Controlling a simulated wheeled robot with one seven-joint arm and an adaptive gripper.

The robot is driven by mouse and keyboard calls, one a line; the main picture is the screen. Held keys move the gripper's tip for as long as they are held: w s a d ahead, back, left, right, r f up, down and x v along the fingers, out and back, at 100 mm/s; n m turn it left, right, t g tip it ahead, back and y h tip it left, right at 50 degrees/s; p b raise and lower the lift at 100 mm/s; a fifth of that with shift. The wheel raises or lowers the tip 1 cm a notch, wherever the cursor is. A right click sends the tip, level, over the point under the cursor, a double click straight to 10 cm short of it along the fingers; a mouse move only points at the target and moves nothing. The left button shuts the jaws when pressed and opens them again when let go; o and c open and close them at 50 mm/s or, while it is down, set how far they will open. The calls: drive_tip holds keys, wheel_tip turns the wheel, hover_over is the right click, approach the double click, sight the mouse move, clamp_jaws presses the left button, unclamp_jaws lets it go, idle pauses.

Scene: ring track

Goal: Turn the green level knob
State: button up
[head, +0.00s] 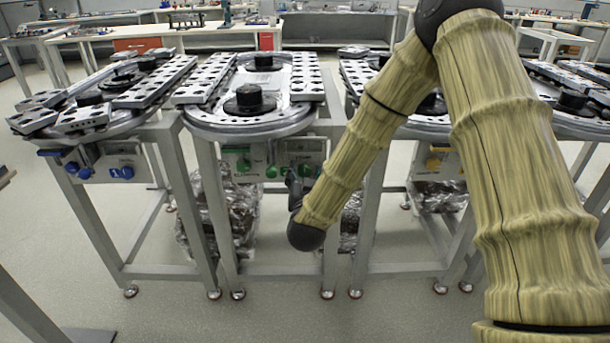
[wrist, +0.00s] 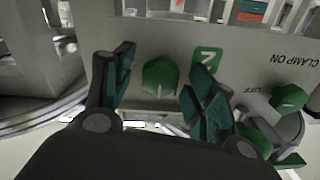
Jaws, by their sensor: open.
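A green knob (wrist: 160,76) on a pale panel (wrist: 235,60) shows in the wrist view between the two fingers of my gripper (wrist: 158,88). The fingers are open, one on each side of it with visible gaps. I cannot tell how far the tips are from the panel. A second green knob (wrist: 290,97) sits to the right by the words "CLAMP ON". Part of another green knob (wrist: 254,139) shows behind the right finger. No label reading "level" is legible. In the head view my gripper (head: 294,186) is before the middle station's panel, partly hidden by my arm.
The panel hangs under a track table (head: 250,122) with metal legs. A neighbouring station has blue knobs (head: 84,173). Foil-wrapped bundles (head: 240,212) stand below. The floor in front is clear.

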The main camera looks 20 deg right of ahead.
drive_tip(key=c, duration=1)
drive_tip(key=shift+c, duration=0.2)
drive_tip(key=shift+m, duration=0.3)
drive_tip(key=m+b, duration=0.1)
drive_tip(key=m, duration=0.4)
drive_tip(key=shift+f+m, duration=0.1)
drive_tip(key=shift+m, duration=0.2)
drive_tip(key=m+b, duration=0.1)
drive_tip(key=m, duration=0.4)
drive_tip(key=shift+b, duration=0.3)
drive_tip(key=shift+m, duration=0.4)
drive_tip(key=o, duration=1)
